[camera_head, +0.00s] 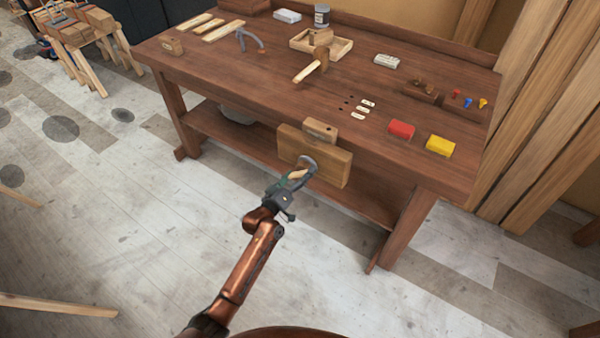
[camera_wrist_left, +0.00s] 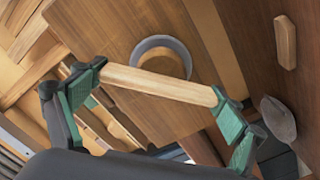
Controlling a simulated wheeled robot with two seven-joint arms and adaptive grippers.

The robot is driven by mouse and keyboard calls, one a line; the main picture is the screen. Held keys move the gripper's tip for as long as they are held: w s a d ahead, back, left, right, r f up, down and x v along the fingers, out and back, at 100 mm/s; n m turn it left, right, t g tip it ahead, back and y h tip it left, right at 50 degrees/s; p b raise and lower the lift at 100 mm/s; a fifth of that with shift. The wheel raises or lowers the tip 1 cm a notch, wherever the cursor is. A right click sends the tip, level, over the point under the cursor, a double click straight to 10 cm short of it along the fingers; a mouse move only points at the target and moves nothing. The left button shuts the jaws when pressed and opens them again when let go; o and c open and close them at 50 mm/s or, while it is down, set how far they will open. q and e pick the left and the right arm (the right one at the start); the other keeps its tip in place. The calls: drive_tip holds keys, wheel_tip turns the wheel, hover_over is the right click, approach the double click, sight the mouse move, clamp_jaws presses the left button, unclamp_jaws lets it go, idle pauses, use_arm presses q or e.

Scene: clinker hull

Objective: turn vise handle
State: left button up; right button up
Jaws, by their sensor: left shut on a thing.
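The vise (camera_head: 317,160) is a wooden block on the front edge of the workbench. Its handle, a light wooden bar (camera_head: 298,175), sits in front of a grey round ring (camera_head: 308,163) on the vise face. In the left wrist view the handle (camera_wrist_left: 158,84) runs across the ring (camera_wrist_left: 162,44) with a slight downward tilt to the right. My left gripper (camera_head: 295,183) is shut on the handle, with one green finger pad at each end of the bar in the left wrist view (camera_wrist_left: 160,95). My right gripper is not in view.
The workbench top (camera_head: 290,75) holds a mallet (camera_head: 312,63), a red block (camera_head: 401,130), a yellow block (camera_head: 440,146), a wooden tray (camera_head: 338,47) and small parts. A lower shelf (camera_head: 235,127) runs under it.

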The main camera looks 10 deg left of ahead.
use_arm(q)
drive_tip(key=m+p, duration=0.1)
drive_tip(key=m, duration=0.4)
drive_tip(key=shift+p, duration=0.35)
drive_tip(key=shift+d+f+m+p, duration=0.1)
drive_tip(key=shift+m+p, duration=0.3)
drive_tip(key=shift+m, duration=1.1)
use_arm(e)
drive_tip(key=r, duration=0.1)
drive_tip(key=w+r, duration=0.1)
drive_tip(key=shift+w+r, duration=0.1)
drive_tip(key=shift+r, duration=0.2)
use_arm(q)
drive_tip(key=shift+f+m, duration=0.2)
drive_tip(key=shift+m, duration=0.1)
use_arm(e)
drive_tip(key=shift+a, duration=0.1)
use_arm(q)
drive_tip(key=o, duration=0.8)
drive_tip(key=shift+s, duration=0.1)
drive_tip(key=shift+o, duration=0.7)
drive_tip(key=shift+s+r, duration=0.1)
drive_tip(key=shift+r, duration=0.15)
drive_tip(key=v, duration=1.1)
drive_tip(key=shift+s, duration=0.4)
